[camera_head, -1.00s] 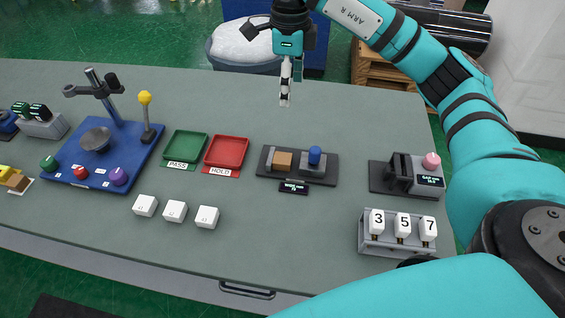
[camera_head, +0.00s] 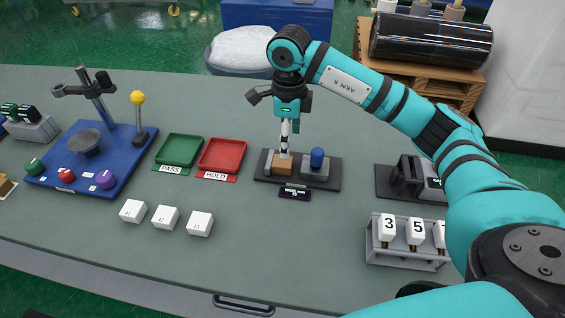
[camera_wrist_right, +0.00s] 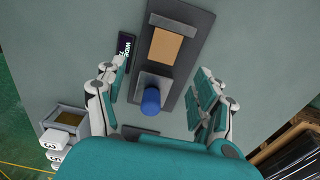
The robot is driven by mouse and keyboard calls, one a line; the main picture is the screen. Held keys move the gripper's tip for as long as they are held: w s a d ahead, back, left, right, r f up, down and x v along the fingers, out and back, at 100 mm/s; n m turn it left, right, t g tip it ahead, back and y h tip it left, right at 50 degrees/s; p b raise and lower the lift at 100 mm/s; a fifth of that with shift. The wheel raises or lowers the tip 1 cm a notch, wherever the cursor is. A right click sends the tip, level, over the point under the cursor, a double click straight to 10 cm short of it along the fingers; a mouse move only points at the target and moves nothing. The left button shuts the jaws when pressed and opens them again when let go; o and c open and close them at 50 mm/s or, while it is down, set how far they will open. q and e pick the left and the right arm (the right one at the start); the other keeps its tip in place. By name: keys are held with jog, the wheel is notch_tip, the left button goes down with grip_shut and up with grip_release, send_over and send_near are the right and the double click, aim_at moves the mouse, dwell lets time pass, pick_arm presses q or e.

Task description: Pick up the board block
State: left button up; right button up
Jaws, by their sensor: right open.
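The board block, a tan block (camera_head: 282,165), sits on a dark fixture plate (camera_head: 330,186) beside a grey part with a blue knob (camera_head: 317,158). In the right wrist view the block (camera_wrist_right: 166,47) lies flat on the plate, in line with the blue knob (camera_wrist_right: 151,101). My right gripper (camera_head: 285,152) points down just above the block in the head view. In the wrist view its open fingers (camera_wrist_right: 155,76) are spread to either side of the plate, with nothing between them gripped. The exact height gap cannot be told. My left gripper is not in view.
A small display (camera_head: 295,192) lies in front of the fixture. A red HOLD tray (camera_head: 222,155) and a green PASS tray (camera_head: 179,149) are to the left. White numbered blocks (camera_head: 165,217) stand front left. A rack of numbered white pieces (camera_head: 408,247) stands front right.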

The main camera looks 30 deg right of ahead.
aim_at(287, 161)
notch_tip(287, 161, down, 4)
jog(key=shift+r+p, duration=0.1)
jog(key=shift+p, duration=0.2)
notch_tip(287, 161, down, 4)
jog(key=shift+w+f+p, duration=0.15)
jog(key=shift+p, duration=0.65)
jog(key=shift+f, duration=0.45)
jog(key=c, duration=1.3)
